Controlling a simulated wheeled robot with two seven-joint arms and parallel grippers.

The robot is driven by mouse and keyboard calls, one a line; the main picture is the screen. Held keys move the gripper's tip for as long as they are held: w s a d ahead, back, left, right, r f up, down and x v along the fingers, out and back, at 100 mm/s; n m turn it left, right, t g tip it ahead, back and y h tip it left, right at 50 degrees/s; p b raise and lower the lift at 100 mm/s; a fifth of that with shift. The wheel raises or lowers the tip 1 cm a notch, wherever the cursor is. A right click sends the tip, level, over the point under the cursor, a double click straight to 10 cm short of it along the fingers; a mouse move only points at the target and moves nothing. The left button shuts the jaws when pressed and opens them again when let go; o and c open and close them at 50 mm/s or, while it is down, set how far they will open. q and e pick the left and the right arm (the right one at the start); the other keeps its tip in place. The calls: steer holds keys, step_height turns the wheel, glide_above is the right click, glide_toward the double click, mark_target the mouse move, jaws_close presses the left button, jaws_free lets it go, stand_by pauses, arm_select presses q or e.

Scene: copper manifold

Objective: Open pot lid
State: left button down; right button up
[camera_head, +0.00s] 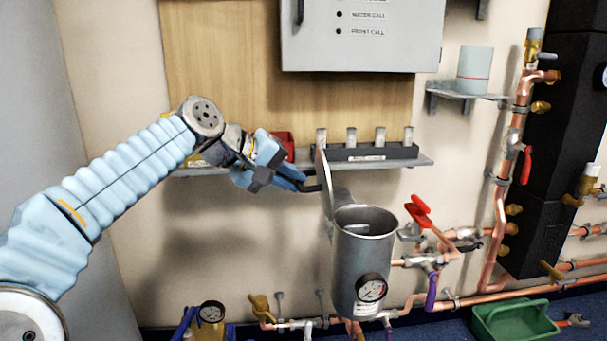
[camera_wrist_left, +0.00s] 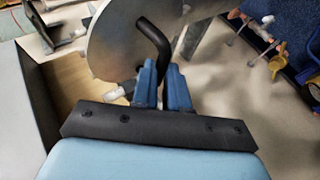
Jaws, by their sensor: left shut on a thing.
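The metal pot (camera_head: 345,270) stands on the pipework at the centre of the head view, with its round mouth uncovered. Its grey lid (camera_head: 324,178) is tilted up nearly upright at the left side of the rim, seen almost edge-on. The lid's black bent handle (camera_head: 311,188) points left. In the left wrist view the lid is a large grey disc (camera_wrist_left: 110,45) with the black handle (camera_wrist_left: 157,42) in front. My left gripper (camera_head: 302,182) is shut on the handle; its blue fingers (camera_wrist_left: 160,82) also show in the wrist view. My right gripper is not in view.
A wall shelf (camera_head: 425,160) with a dark rack (camera_head: 375,153) lies just behind the lid. A red valve handle (camera_head: 420,212) and copper pipes (camera_head: 498,235) are right of the pot. A pressure gauge (camera_head: 371,289) is on its front. A green crate (camera_head: 512,322) sits lower right.

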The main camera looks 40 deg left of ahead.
arm_select(q)
steer(key=shift+s+a+f, duration=0.1)
steer(key=shift+s+f, duration=0.1)
steer(key=shift+f, duration=0.35)
steer(key=shift+s+a+f, duration=0.1)
steer(key=shift+s+f, duration=0.1)
steer(key=shift+f, duration=0.35)
steer(key=shift+a+f+b, duration=0.1)
steer(key=shift+a+b, duration=0.05)
steer(key=shift+b, duration=0.15)
steer(key=c, duration=1.1)
jaws_free()
steer(key=shift+a, duration=0.1)
steer(key=shift+c, duration=0.2)
steer(key=shift+r, duration=0.25)
steer(key=p+v, duration=0.3)
steer(key=v, duration=1)
steer(key=shift+s+r+p, duration=0.2)
steer(key=shift+s+p, duration=0.1)
steer(key=shift+s, duration=0.05)
steer(key=shift+a, duration=0.1)
